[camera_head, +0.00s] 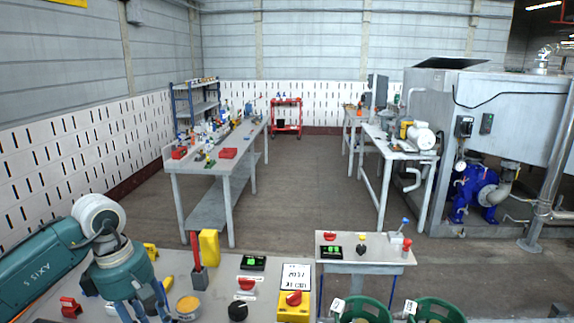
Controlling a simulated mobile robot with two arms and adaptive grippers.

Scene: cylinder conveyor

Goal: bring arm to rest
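My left arm comes in from the left. Its teal gripper (143,312) points down over the left part of the near grey bench (222,285). The lower ends of its fingers are cut off by the bottom edge, so I cannot tell whether it is open or shut. I see nothing held in the visible part. My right arm and gripper are not in view.
A round container with an orange top (188,304) stands just right of the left gripper. A yellow block (209,247), a red-handled tool (195,250) and control knobs are nearby. Two green bins (364,304) (437,304) stand at lower right.

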